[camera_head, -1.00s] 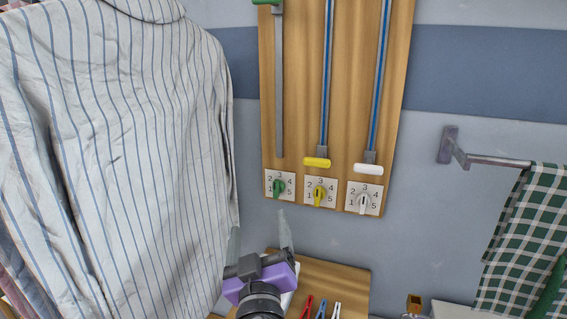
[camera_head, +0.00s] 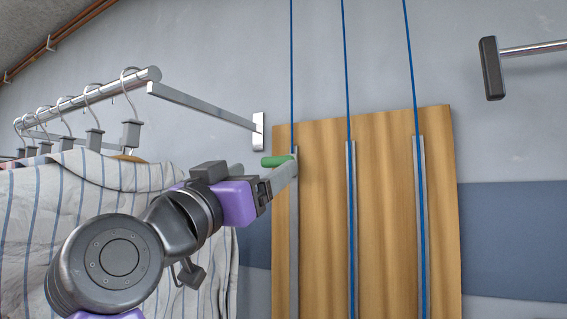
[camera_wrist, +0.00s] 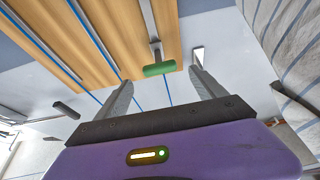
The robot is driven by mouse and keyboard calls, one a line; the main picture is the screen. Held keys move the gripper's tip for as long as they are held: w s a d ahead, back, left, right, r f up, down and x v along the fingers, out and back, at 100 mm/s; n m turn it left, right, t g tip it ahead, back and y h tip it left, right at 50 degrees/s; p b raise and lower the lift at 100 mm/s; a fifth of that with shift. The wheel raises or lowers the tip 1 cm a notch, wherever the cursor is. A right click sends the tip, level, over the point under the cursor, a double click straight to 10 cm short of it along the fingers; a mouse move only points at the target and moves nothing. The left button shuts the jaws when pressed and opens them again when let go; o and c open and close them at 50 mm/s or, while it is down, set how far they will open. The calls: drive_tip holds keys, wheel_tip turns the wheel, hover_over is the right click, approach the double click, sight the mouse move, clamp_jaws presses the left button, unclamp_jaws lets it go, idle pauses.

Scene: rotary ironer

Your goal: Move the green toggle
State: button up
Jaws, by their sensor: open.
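The green toggle (camera_head: 277,161) is a short green bar at the upper end of the left rail (camera_head: 294,235) on the wooden board. In the wrist view the toggle (camera_wrist: 159,69) lies crosswise ahead of my gripper, between the lines of the two fingers. My gripper (camera_head: 290,172) is raised to the toggle's height, its fingers close beside it in the head view. The gripper also shows in the wrist view (camera_wrist: 162,84), its fingers apart with nothing between them. I cannot tell whether a finger touches the toggle.
The wooden board (camera_head: 383,180) also carries a middle rail (camera_head: 351,230) and a right rail (camera_head: 421,230), with blue cords running up. A metal clothes rail (camera_head: 105,90) with hangers and a striped shirt (camera_head: 25,225) is at left. A wall bar (camera_head: 491,68) is at upper right.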

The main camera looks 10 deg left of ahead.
sight(275, 164)
drive_tip(key=p+x, duration=0.1)
drive_tip(key=x, duration=0.6)
drive_tip(key=shift+p, duration=0.3)
drive_tip(key=shift+f, duration=0.1)
clamp_jaws()
